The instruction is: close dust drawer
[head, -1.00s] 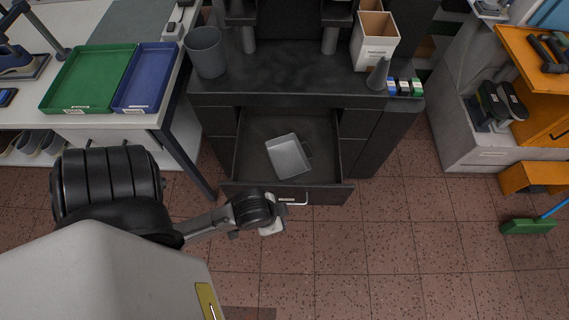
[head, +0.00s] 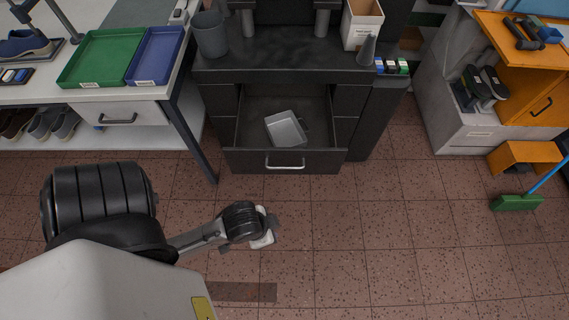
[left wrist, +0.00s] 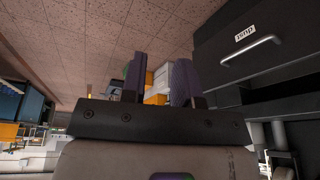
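The dust drawer (head: 240,120) stands pulled out of the dark cabinet, with a grey metal pan (head: 286,129) lying in it. Its front carries a metal bar handle (head: 285,164). In the left wrist view the labelled drawer front and its handle (left wrist: 250,52) show at the right, beside the fingers. My left gripper (head: 268,230) is in front of and below the drawer front in the head view, apart from the handle. Its two fingers (left wrist: 160,85) stand apart with nothing between them. My right gripper is not in view.
A grey bin (head: 210,35), a cardboard box (head: 361,24) and a dark cone (head: 367,50) stand on the cabinet top (head: 290,57). A white table (head: 90,94) with green and blue trays is at the left. The floor ahead is clear.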

